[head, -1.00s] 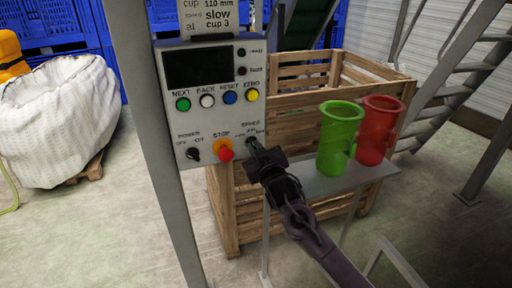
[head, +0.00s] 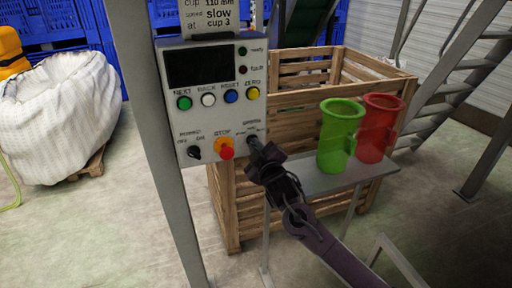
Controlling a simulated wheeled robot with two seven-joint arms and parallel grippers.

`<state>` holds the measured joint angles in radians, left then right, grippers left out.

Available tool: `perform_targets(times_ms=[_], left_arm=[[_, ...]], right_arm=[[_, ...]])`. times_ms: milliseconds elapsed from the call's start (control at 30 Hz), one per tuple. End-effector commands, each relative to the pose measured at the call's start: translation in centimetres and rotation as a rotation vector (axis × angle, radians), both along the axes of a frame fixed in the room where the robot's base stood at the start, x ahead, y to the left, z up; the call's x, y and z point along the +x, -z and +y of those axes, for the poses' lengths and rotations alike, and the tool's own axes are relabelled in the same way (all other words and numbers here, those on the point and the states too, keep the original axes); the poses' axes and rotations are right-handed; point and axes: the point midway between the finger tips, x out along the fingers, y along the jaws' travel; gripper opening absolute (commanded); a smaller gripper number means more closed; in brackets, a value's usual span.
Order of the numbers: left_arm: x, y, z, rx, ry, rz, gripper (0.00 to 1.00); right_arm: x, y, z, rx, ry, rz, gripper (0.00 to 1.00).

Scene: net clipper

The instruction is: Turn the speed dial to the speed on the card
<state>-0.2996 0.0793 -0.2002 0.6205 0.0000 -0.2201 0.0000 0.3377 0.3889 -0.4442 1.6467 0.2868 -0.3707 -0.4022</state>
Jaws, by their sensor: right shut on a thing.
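The control panel (head: 213,125) is a light grey box on a post, with a dark screen, coloured buttons, a power knob and a red stop button. The speed dial (head: 254,143) is at its lower right, mostly hidden by my gripper. The card (head: 219,15) above the panel reads "110 mm", "slow" and "cup 3"; its top is cut off. My right gripper (head: 260,152) is shut on the speed dial, reaching it from the lower right. Which speed the dial points to cannot be told. My left gripper is not in view.
A green cup (head: 338,135) and a red cup (head: 379,128) stand on a small grey shelf (head: 318,180) right of the gripper. A wooden crate (head: 297,105) is behind it. A white bulk bag (head: 55,120) stands at left. A metal post (head: 150,130) runs left of the panel.

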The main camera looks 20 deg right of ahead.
Motion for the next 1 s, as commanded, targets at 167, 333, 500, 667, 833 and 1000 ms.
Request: perform_targets(times_ms=[167,333,500,667,833,1000], left_arm=[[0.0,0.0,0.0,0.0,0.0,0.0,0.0],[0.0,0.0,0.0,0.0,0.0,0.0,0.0],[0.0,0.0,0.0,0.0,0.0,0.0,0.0],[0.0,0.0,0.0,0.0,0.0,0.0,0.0],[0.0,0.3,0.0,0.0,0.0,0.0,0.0],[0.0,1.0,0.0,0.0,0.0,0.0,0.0]], right_arm=[[0.0,0.0,0.0,-0.004,-0.001,-0.001,0.0],[0.0,0.0,0.0,-0.004,-0.001,0.0,0.18],[0.0,0.0,0.0,-0.002,-0.001,-0.001,0.32],[0.0,0.0,0.0,-0.002,0.0,0.0,0.32],[-0.8,0.2,0.0,-0.002,0.0,0.001,0.32],[-3.3,0.4,-0.1,-0.003,-0.002,0.002,0.32]])
